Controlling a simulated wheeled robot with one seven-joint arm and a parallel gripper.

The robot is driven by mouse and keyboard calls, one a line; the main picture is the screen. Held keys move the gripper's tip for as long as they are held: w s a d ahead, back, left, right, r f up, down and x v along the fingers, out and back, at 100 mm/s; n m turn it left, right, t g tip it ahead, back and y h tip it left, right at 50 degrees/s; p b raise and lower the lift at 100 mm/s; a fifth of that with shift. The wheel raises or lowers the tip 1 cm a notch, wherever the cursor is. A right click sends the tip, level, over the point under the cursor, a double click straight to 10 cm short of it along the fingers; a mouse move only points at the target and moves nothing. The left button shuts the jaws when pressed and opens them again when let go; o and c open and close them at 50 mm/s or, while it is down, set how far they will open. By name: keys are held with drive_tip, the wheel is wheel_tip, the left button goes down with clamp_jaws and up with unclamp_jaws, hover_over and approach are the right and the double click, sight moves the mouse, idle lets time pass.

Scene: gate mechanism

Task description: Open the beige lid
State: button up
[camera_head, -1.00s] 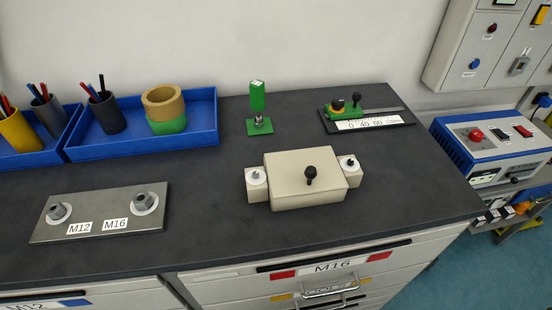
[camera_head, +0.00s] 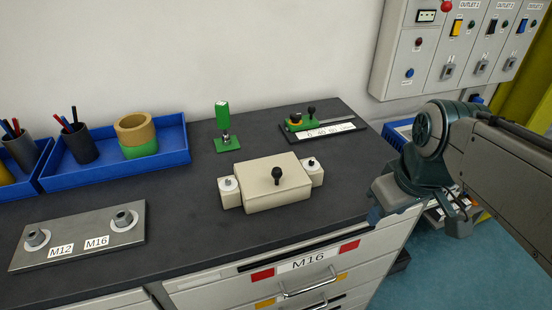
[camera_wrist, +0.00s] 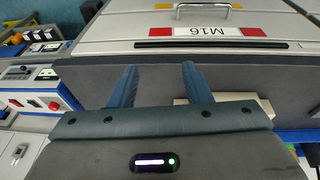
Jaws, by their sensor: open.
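The beige lid (camera_head: 258,174) is the top of a beige box on the dark worktop and looks closed. A black ball knob (camera_head: 277,174) stands on it. Small beige blocks with white round discs sit at its left (camera_head: 229,190) and right (camera_head: 313,168) ends. My gripper (camera_head: 386,206) is right of the box, apart from it, near the worktop's right front edge. In the wrist view, my gripper (camera_wrist: 160,82) has its two blue fingers spread with nothing held between them. A beige part, likely of the box, shows partly behind the right finger, mostly hidden by my gripper.
A green-handled tool (camera_head: 223,125) and a green slide gauge (camera_head: 315,125) stand behind the box. A blue tray (camera_head: 175,150) is at back left, a metal plate with M12 and M16 nuts (camera_head: 80,237) at front left. The worktop before the box is clear.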

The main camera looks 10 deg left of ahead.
drive_tip(key=w+a+r+n, duration=0.5)
drive_tip(key=a+r+n, duration=0.1)
drive_tip(key=a+n, duration=0.3)
drive_tip(key=n+g+b, duration=0.1)
drive_tip(key=n+b, duration=0.1)
drive_tip(key=n, duration=0.9)
approach(277, 169)
drive_tip(key=shift+y, duration=0.4)
drive_tip(key=x, duration=0.9)
drive_tip(key=shift+d+f, duration=0.2)
drive_tip(key=shift+d, duration=0.2)
drive_tip(key=shift+r, duration=0.1)
clamp_jaws()
